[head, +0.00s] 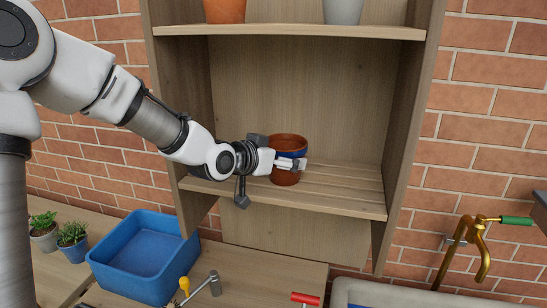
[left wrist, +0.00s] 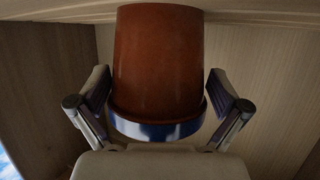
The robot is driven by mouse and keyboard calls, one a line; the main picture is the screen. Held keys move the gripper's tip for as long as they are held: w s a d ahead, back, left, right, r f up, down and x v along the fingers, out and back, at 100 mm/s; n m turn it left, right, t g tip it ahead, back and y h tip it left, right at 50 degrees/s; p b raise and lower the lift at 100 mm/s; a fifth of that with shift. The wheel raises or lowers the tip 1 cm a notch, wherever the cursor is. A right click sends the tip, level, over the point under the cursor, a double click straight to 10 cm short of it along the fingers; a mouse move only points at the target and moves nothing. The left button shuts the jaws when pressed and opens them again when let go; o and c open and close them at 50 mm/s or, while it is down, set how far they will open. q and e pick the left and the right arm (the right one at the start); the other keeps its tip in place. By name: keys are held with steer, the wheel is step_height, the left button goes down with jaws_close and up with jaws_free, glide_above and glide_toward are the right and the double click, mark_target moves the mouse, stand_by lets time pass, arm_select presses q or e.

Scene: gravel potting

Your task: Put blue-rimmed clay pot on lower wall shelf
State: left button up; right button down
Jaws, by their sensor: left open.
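The blue-rimmed clay pot (head: 285,178) stands upright on the lower wall shelf (head: 345,198), near its middle. The pot also fills the middle of the left wrist view (left wrist: 158,60), which shows the shelf upside down, with the pot's base at the shelf board and its blue rim towards my palm. My left gripper (head: 290,163) is open, with one finger on each side of the pot. In the left wrist view, gaps show between the fingers and the pot wall. The fingers hide part of the pot in the head view. My right gripper is not in view.
An upper shelf (head: 290,31) above holds an orange pot (head: 225,10) and a grey-white pot (head: 343,11). Shelf side panels flank the pot. Below are a blue bin (head: 145,250), potted plants (head: 73,238), a hammer-like tool (head: 207,285) and a brass tap (head: 478,250). The lower shelf's right side is clear.

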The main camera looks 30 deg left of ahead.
arm_select(q)
steer(key=v, duration=0.3)
steer(key=shift+s+r, duration=0.1)
steer(key=shift+r, duration=0.25)
steer(key=p+v, duration=0.8)
steer(key=p, duration=0.2)
steer(key=shift+s+f, duration=0.25)
steer(key=shift+s, duration=0.05)
steer(key=shift+a, duration=0.1)
